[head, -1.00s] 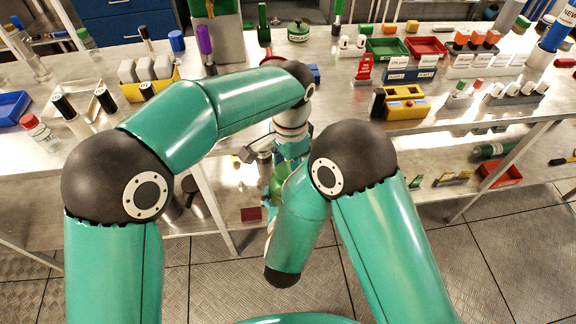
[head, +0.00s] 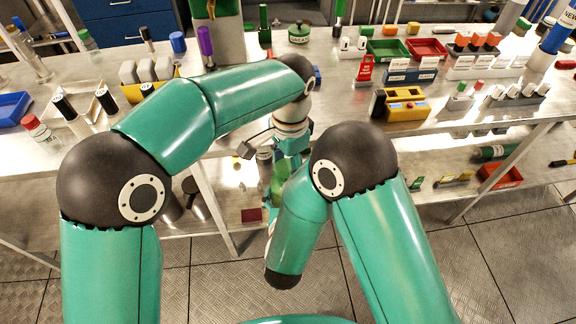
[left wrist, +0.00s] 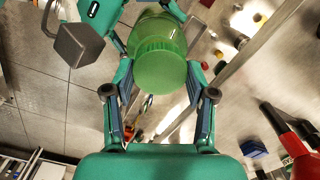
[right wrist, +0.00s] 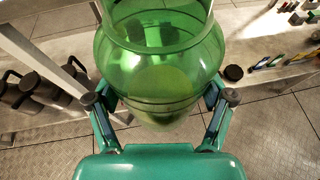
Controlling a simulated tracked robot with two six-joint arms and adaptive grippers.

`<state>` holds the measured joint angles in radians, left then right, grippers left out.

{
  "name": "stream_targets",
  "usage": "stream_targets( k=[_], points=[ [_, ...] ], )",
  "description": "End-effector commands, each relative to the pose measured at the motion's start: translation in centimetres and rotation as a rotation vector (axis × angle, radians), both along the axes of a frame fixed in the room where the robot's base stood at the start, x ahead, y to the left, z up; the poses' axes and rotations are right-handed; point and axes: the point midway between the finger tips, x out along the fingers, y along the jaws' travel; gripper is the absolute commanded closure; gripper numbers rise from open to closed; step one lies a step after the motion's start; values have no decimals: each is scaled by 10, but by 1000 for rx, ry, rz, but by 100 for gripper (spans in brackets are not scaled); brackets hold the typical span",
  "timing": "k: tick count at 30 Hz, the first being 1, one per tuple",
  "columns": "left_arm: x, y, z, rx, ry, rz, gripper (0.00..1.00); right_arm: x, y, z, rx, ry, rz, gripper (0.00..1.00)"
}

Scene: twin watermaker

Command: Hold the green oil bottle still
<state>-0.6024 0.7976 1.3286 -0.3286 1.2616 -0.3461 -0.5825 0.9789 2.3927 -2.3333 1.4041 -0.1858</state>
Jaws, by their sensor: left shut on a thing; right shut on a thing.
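The green oil bottle is a translucent green vessel. In the right wrist view the bottle (right wrist: 160,65) fills the upper middle, between the fingers of my right gripper (right wrist: 160,98), which is shut on it. In the left wrist view the bottle (left wrist: 158,48) shows its round green end between the fingers of my left gripper (left wrist: 158,75), also shut on it. In the head view the bottle (head: 279,178) shows only in part, below my left wrist and in front of the bench. My right gripper is hidden there behind my arm.
The bench holds a yellow device (head: 405,106), a red tray (head: 427,47), a green tray (head: 388,48) and several small bottles and racks. A lower shelf carries a red bin (head: 500,176). Bench legs stand close to my arms. The floor ahead is open.

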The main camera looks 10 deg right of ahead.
Motion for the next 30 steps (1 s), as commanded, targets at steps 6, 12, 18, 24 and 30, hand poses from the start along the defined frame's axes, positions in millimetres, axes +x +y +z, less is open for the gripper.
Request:
stream_targets(
  k=[6, 12, 18, 24, 30],
  points=[
    [0, -1, 7, 0, 1, -1, 86, 1, 1, 1, 0, -5, 2, 100],
    [-1, -1, 8, -1, 2, -1, 86, 1, 1, 2, 0, -5, 3, 100],
    [-1, -1, 9, -1, 2, -1, 86, 1, 1, 2, 0, -6, 3, 100],
    [0, -2, 27, -2, -1, 0, 86, 1, 1, 2, 0, -6, 3, 100],
    [0, -2, 46, -1, 0, 0, 86, 1, 1, 3, 1, -9, 2, 100]
  ],
)
